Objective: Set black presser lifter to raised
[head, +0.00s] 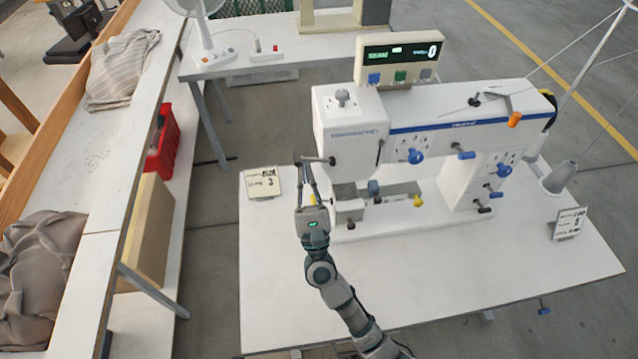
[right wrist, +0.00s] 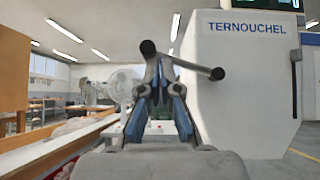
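My right gripper (head: 305,164) is at the lifter. In the right wrist view its fingers (right wrist: 162,66) come together just at the lever, which crosses over the tips. They look shut with nothing clearly between them; whether they touch the lever is hard to tell. My left gripper is not in view.
Blue, black and yellow knobs sit on the press's front. A display box (head: 400,60) stands on top. Small cards stand on the white table, left (head: 261,183) and right (head: 569,223). A thread stand rises at the right. The table's front left is clear beside my arm.

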